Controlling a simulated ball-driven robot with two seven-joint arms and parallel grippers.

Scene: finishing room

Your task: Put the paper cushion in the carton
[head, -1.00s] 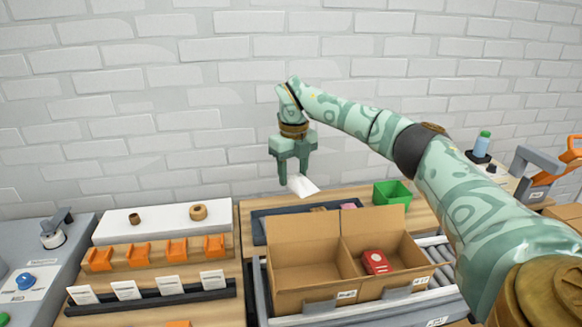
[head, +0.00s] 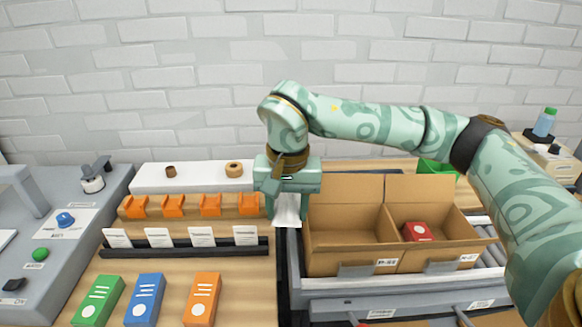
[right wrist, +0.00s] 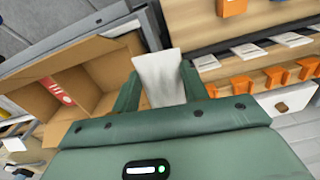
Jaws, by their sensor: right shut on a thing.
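The paper cushion (head: 287,208) is a small white sheet-like piece. My right gripper (head: 287,214) is shut on it and it hangs down between the fingers. The cushion also shows in the right wrist view (right wrist: 158,78). Two open brown carton sections stand side by side; I cannot tell if they are one carton or two. The left carton section (head: 340,258) looks empty. The right carton section (head: 440,261) holds a red box (head: 417,231). My right gripper is just left of the left section, not over its opening in the head view. My left gripper is not in view.
Left of the cartons, a bench holds orange holders (head: 172,206), white cards on a black rail (head: 185,247), and green, blue (head: 145,298) and orange boxes. A green bin (head: 437,168) stands behind the cartons. Conveyor rollers (head: 487,256) show at right.

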